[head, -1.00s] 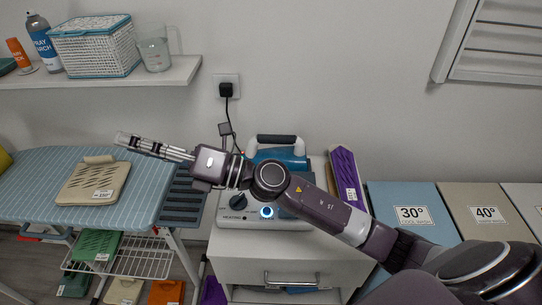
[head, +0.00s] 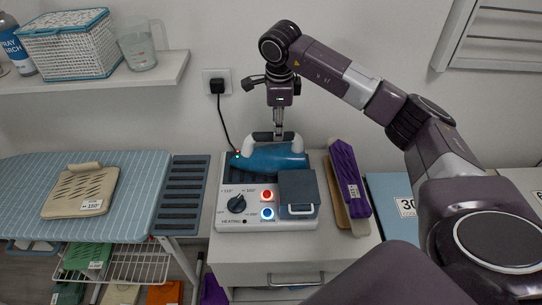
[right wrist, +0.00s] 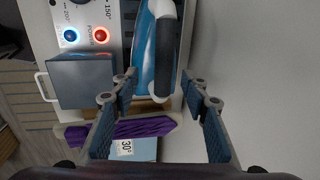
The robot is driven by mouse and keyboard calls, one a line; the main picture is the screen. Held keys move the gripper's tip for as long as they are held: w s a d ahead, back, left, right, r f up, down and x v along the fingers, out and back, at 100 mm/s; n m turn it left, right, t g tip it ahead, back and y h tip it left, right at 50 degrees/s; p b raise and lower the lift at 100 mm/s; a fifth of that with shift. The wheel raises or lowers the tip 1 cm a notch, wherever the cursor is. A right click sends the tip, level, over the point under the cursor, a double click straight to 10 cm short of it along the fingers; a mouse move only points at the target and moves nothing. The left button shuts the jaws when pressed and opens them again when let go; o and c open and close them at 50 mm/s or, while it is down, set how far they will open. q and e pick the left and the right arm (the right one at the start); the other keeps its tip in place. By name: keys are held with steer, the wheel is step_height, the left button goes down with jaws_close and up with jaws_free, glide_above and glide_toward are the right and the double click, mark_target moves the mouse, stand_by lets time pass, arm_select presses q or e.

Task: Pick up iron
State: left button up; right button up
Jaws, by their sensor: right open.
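The blue iron (head: 272,158) lies on its white station (head: 262,219), on the cabinet against the wall. Its handle has white ends and a dark grip. My right gripper (head: 278,134) points down just above the handle. In the right wrist view, the fingers of my right gripper (right wrist: 160,76) are open and apart, with the near part of the iron's dark handle (right wrist: 166,55) lined up between the tips. Nothing is held; I cannot tell whether a finger touches the handle. My left gripper is not in view.
A grey-blue water tank (head: 298,193) stands at the station's front right. The ironing board (head: 125,190) is at left, carrying a beige pad (head: 80,191). A power cord (head: 222,120) hangs behind. A wall shelf (head: 130,78) is at upper left.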

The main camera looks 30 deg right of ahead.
steer(key=f, duration=0.1)
steer(key=p, duration=0.3)
glide_above(266, 150)
steer(key=s+d, duration=0.1)
steer(key=d, duration=0.1)
step_height(266, 150, down, 5)
steer(key=shift+s+d+f, duration=0.1)
steer(key=shift+s+d, duration=0.05)
steer(key=shift+f, duration=0.3)
steer(key=shift+f+b, duration=0.2)
steer(key=shift+b, duration=0.1)
steer(key=shift+c, duration=0.6)
jaws_close()
steer(key=shift+r, duration=0.15)
